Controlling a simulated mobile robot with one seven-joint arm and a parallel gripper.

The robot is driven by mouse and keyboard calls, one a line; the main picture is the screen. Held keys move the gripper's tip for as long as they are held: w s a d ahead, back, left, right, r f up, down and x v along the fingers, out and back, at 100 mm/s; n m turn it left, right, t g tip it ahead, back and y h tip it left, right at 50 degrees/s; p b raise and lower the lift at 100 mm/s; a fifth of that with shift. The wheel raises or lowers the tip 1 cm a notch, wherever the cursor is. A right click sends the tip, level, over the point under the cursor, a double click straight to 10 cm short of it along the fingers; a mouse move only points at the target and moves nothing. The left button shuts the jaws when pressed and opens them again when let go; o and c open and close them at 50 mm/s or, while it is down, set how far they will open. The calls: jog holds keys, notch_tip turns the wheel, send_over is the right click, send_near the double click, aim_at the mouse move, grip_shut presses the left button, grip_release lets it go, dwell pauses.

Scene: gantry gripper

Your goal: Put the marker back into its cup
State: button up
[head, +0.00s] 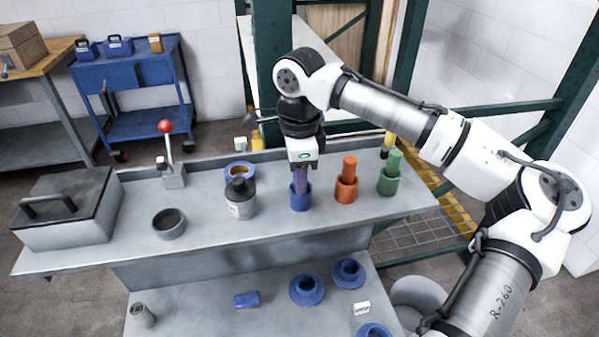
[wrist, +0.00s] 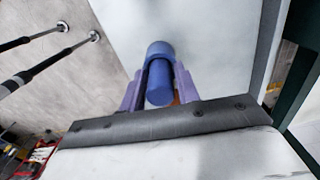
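My gripper (head: 301,188) points down over the blue cup (head: 301,203) on the grey bench. In the wrist view its two purple fingers (wrist: 160,80) lie close along both sides of a blue marker (wrist: 159,92) and appear shut on it. In the head view the fingers reach down to the cup's rim and mostly hide the marker. The marker is lined up with the cup; how deep its lower end sits is hidden.
Close on the right stand an orange cup (head: 346,193) and a green cup (head: 388,186), each with a marker upright in it. Blue parts lie on the lower shelf.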

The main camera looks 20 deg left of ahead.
jog(key=shift+o, duration=1.3)
jog(key=shift+r, duration=0.1)
